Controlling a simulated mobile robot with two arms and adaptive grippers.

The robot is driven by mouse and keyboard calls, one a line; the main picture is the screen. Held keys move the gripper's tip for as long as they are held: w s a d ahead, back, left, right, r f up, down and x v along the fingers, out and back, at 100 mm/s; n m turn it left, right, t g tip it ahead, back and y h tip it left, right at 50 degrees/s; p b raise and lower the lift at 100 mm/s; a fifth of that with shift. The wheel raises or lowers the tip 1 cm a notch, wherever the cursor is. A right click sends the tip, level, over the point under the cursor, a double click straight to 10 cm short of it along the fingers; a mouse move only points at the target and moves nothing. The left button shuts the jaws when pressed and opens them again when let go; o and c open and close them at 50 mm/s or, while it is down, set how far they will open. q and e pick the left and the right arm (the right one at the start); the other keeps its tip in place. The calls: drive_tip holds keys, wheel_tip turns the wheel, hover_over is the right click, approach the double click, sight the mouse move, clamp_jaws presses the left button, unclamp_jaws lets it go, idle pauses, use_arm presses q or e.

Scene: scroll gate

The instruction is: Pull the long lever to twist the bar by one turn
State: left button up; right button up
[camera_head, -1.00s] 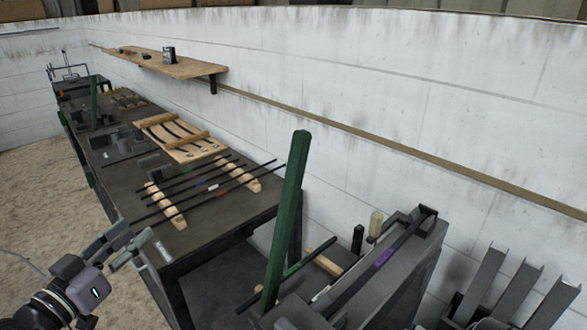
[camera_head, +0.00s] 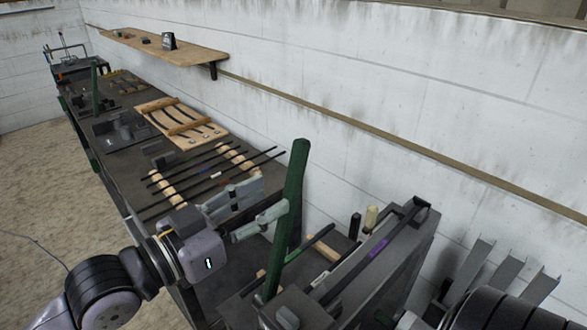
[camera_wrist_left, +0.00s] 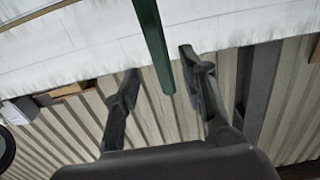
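The long green lever (camera_head: 291,190) stands up, slightly tilted, from the grey bending machine (camera_head: 405,265) in the head view. A dark bar with a purple mark (camera_head: 377,249) lies along the machine's top. My left gripper (camera_head: 268,197) is open beside the lever's upper half, its lower fingertip overlapping the lever's left edge. In the left wrist view the lever (camera_wrist_left: 152,40) shows between the spread fingers (camera_wrist_left: 160,66), with a gap on each side. Whether a finger touches it cannot be told. My right gripper is out of view; only a dark piece of my right arm shows at lower right.
A long dark workbench (camera_head: 133,193) runs to the back left, bearing several dark rods (camera_head: 215,175) on wooden rests and a wooden rack (camera_head: 181,124). A shelf (camera_head: 150,50) hangs on the white wall (camera_head: 400,110). Metal profiles (camera_head: 505,285) lean at lower right. Open floor lies left.

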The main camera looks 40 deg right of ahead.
sight(287, 186)
use_arm(q)
drive_tip(key=d, duration=0.2)
drive_tip(key=d+p, duration=0.1)
drive_tip(key=d, duration=0.3)
drive_tip(key=shift+w+r+p, duration=0.1)
drive_tip(key=shift+w+p, duration=0.15)
drive_tip(key=shift+p, duration=0.15)
drive_tip(key=shift+d, duration=0.45)
drive_tip(key=shift+c, duration=0.5)
clamp_jaws()
